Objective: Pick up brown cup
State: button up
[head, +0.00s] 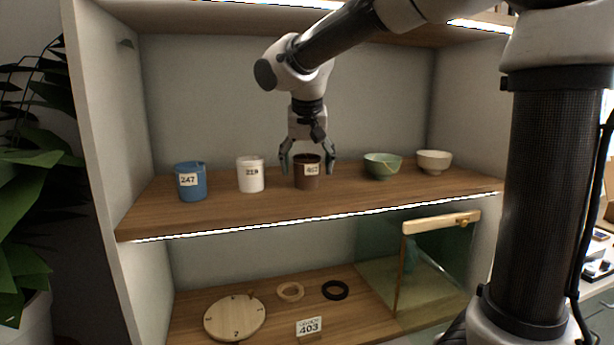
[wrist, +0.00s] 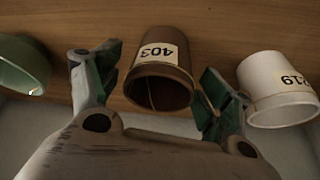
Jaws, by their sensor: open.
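The brown cup (head: 307,176) stands upright on the upper wooden shelf and bears a white label. In the wrist view the brown cup (wrist: 160,75) shows its label 403 and its open rim. My gripper (head: 307,168) is open above and around the cup, pointing down. The cup's inside is dark.
On the same shelf, a blue cup (head: 191,181) and a white cup (head: 250,175) stand left; a green bowl (head: 382,166) and a cream bowl (head: 433,161) stand right.

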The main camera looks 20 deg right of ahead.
jog(key=shift+w+f, duration=0.1)
jog(key=shift+f, duration=0.15)
jog(key=c, duration=1.2)
jog(key=shift+r, duration=0.15)
jog(key=shift+r, duration=0.3)
jog(key=v, duration=0.2)
jog(key=shift+r, duration=0.45)
jog(key=s+a, duration=0.1)
jog(key=s, duration=0.4)
jog(key=s+a, duration=0.2)
jog(key=s, duration=0.4)
jog(key=s+a, duration=0.2)
jog(key=s, duration=0.3)
jog(key=shift+s, duration=0.3)
